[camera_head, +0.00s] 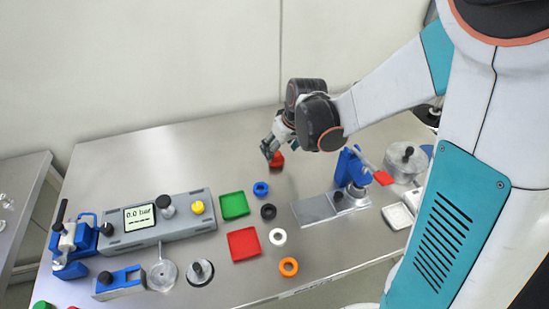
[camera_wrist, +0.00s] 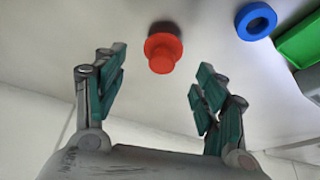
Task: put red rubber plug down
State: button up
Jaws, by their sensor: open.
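The red rubber plug (camera_wrist: 163,50) stands on the bare steel table top in the wrist view, between and just beyond my open fingertips. My gripper (camera_wrist: 160,82) is open, with its teal-padded fingers apart on both sides, and neither finger touches the plug. In the head view the plug (camera_head: 277,160) shows as a small red shape right by my gripper (camera_head: 270,152), near the back of the table. The gripper partly hides it there.
A blue ring (camera_head: 261,188) and a green tray (camera_head: 234,205) lie in front of the plug. A black ring (camera_head: 268,211), white ring (camera_head: 278,237), orange ring (camera_head: 288,267) and red tray (camera_head: 243,244) lie nearer. A blue press (camera_head: 350,168) stands to the right. The table behind-left is clear.

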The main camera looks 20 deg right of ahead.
aim_at(277, 153)
jog(key=b+x, duration=0.2)
jog(key=x, duration=0.3)
jog(key=shift+a+f, duration=0.1)
jog(key=shift+f, duration=0.05)
jog(key=c, duration=1.1)
jog(key=shift+r, duration=0.2)
